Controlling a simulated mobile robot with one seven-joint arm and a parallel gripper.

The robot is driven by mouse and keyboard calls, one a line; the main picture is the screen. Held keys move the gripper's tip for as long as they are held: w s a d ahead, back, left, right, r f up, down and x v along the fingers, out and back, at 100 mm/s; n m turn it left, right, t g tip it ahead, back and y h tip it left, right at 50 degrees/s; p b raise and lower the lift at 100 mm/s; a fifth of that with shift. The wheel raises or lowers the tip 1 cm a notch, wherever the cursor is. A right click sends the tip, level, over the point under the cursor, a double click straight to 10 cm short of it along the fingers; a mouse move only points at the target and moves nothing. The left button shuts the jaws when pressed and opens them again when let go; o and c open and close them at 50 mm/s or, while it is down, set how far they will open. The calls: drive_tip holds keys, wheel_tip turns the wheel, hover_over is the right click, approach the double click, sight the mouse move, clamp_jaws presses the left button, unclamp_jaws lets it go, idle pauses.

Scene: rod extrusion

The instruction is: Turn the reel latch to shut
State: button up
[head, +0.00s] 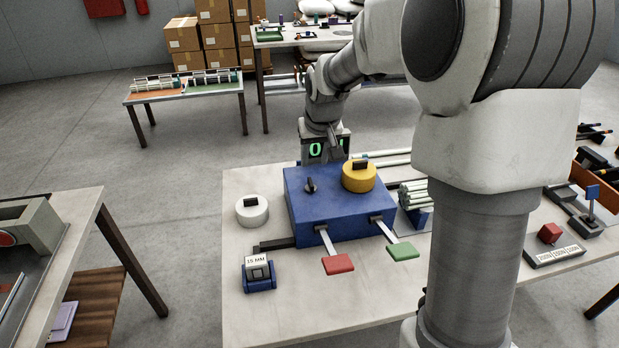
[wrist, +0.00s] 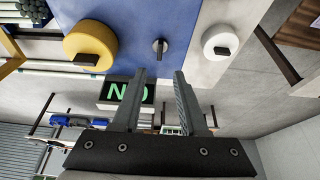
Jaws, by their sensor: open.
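The blue machine box (head: 322,210) stands on the pale table. A small dark latch knob (head: 310,185) sits on its top, left of a yellow reel (head: 358,177) with a black grip. In the wrist view the latch (wrist: 160,47) lies just beyond the fingertips, roughly centred between them, with its lever pointing along the gap. The yellow reel (wrist: 90,47) is to its left there. My gripper (wrist: 160,74) is open and empty, apart from the latch. In the head view my gripper (head: 333,148) is at the box's far edge, its fingers only partly clear.
A white reel (head: 252,210) stands left of the box and a sign with green letters (wrist: 124,93) behind it. Red (head: 338,263) and green (head: 402,251) paddles project in front. A 15 MM block (head: 258,272) is front left. Pale rods (head: 411,194) lie to the right.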

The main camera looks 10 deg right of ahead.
sight(311, 181)
drive_tip(key=b+x, duration=0.1)
drive_tip(key=x, duration=0.9)
drive_tip(key=shift+w+f, duration=0.15)
drive_tip(key=shift+f, duration=0.05)
clamp_jaws()
